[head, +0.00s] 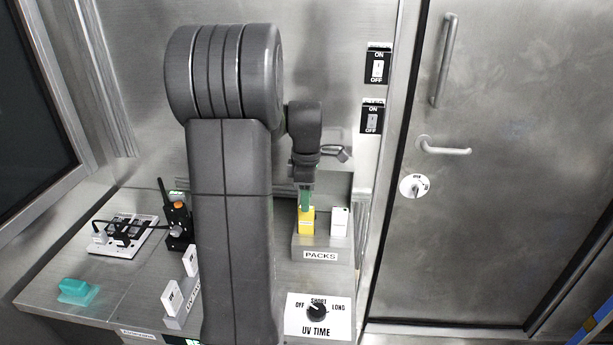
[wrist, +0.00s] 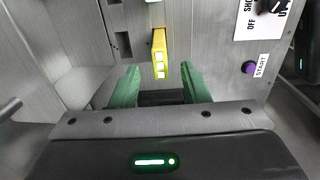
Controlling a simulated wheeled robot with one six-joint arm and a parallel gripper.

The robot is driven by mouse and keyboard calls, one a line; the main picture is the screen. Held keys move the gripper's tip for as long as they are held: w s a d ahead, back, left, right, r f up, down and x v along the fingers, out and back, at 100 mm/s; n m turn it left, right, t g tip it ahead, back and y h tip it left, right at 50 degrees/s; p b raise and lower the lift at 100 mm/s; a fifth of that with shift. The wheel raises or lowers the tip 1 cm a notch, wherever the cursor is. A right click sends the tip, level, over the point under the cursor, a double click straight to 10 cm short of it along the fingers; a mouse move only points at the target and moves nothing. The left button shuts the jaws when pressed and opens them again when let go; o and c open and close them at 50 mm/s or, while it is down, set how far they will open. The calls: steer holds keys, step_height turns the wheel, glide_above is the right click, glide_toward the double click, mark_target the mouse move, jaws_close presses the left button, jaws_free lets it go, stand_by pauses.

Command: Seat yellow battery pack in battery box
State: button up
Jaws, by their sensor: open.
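The yellow battery pack (head: 306,222) stands upright in the left place of the metal holder labelled PACKS (head: 320,255). My gripper (head: 305,206) points down just above or around its top; the head view does not show which. In the wrist view, the open green fingers of my gripper (wrist: 160,80) have a gap between them. A yellow block (wrist: 159,52) with pale windows shows just beyond the tips, roughly in line with that gap. No finger visibly presses on it. I cannot pick out the battery box for certain in either view.
A white pack (head: 340,222) stands right of the yellow one. The UV TIME dial panel (head: 318,316) is nearer. A black handset (head: 178,222), a white power strip (head: 123,236) and a teal block (head: 76,290) are at left. My arm hides the middle of the bench.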

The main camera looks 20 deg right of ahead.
mark_target(306, 214)
step_height(306, 214, up, 7)
stand_by(0.3)
steer(key=shift+r, duration=0.1)
step_height(306, 214, down, 14)
steer(key=shift+r, duration=0.1)
steer(key=shift+r+p, duration=0.35)
steer(key=shift+r, duration=0.15)
steer(key=shift+f, duration=0.1)
step_height(306, 214, up, 13)
step_height(306, 214, down, 13)
steer(key=shift+f+b, duration=0.2)
steer(key=shift+b, duration=0.1)
step_height(306, 214, up, 6)
steer(key=p, duration=0.4)
stand_by(0.4)
